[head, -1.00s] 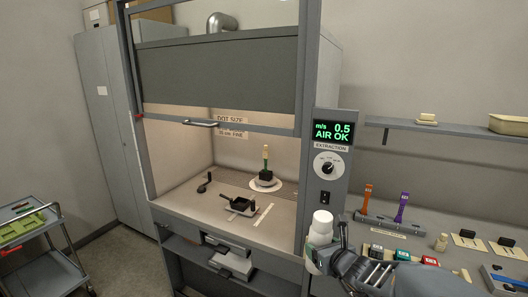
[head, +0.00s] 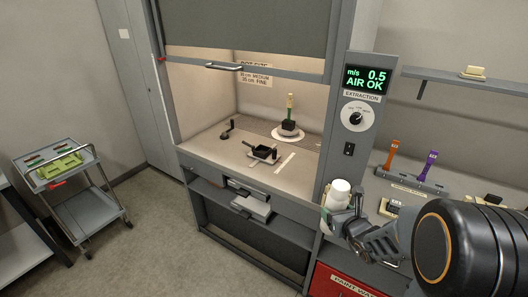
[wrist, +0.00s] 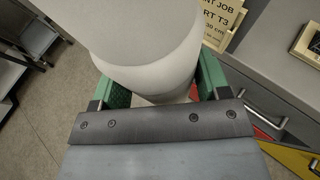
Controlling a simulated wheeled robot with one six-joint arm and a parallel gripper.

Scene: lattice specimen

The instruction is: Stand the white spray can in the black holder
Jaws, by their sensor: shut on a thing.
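The white spray can (head: 340,191) is upright in my gripper (head: 338,214), in front of the right post of the fume hood. In the wrist view, the can (wrist: 145,40) fills the upper middle, with the green finger pads of my gripper (wrist: 163,84) shut on both sides of it. A black open-topped piece that looks like the holder (head: 263,152) sits on the hood floor, apart from the can and farther back. Its inside is too small to make out.
A black block with a green-and-tan upright piece stands on a white round plate (head: 288,136) in the hood. A small black crank-like object (head: 227,130) stands left. The raised sash handle (head: 224,66) crosses above. A bench with orange (head: 393,155) and purple tools lies right; a trolley (head: 70,185) stands left.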

